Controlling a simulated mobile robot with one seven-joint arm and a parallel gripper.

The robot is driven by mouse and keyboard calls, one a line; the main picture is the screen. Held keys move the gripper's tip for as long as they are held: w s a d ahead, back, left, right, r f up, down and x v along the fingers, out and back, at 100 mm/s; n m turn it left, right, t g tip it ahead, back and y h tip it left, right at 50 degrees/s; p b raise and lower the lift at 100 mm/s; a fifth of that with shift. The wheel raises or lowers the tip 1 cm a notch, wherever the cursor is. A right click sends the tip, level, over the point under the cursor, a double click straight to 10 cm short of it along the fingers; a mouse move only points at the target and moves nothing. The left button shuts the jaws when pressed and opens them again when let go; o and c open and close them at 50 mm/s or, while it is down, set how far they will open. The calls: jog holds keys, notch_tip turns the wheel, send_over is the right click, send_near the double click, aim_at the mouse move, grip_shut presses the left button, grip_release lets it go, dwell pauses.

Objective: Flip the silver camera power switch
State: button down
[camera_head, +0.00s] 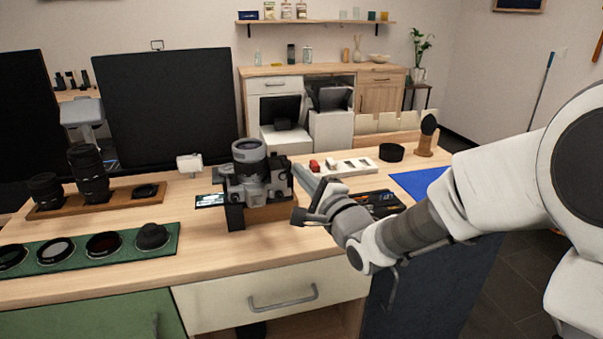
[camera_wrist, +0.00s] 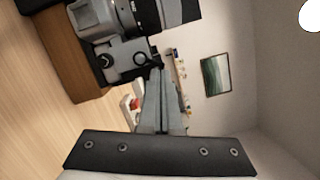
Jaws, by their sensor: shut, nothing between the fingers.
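The silver camera (camera_head: 250,172), with a black lens pointing upward, rests on a wooden block (camera_head: 268,211) on the table. My gripper (camera_head: 300,173) is just right of the camera, its fingers together and empty. In the wrist view the shut fingertips (camera_wrist: 158,72) are at the edge of the camera body (camera_wrist: 118,62), close to a small round dial (camera_wrist: 140,58). I cannot tell whether they touch it. The power switch itself is too small to make out for certain.
Left of the camera are a lens rack (camera_head: 125,198) and a green filter tray (camera_head: 75,265). A white tray with small items (camera_head: 342,166), a black ring (camera_head: 391,152) and a blue mat (camera_head: 420,182) lie to the right.

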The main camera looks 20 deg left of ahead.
jog(key=shift+s+a+r+n+g+p, duration=0.15)
jog(key=shift+r+n+g+p, duration=0.2)
jog(key=shift+n, duration=0.5)
jog(key=shift+s+a+r+n+g+p, duration=0.15)
jog(key=shift+n+p, duration=0.25)
jog(key=shift+n, duration=0.45)
jog(key=shift+w, duration=0.1)
